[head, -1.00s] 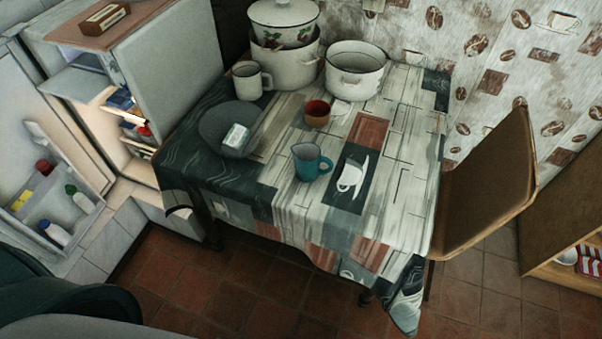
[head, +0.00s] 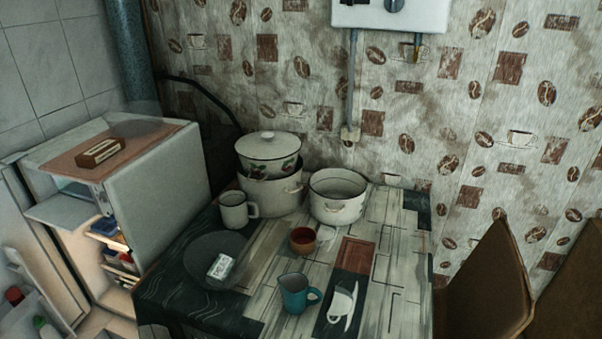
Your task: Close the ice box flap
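The fridge (head: 160,195) stands at the left with its door (head: 35,290) open. The ice box flap (head: 62,211) is a pale panel at the top of the fridge opening. It sticks out, lowered, in front of the ice box, so it stands open. The ice box interior behind it (head: 75,188) shows only as a narrow bluish gap. Neither of my grippers is in the head view.
A table to the right of the fridge holds a lidded pot (head: 269,155), an open white pot (head: 337,207), a white mug (head: 236,212), a dark plate (head: 205,250), a red-brown cup (head: 303,241) and a teal jug (head: 296,293). A small box (head: 101,152) lies on the fridge top.

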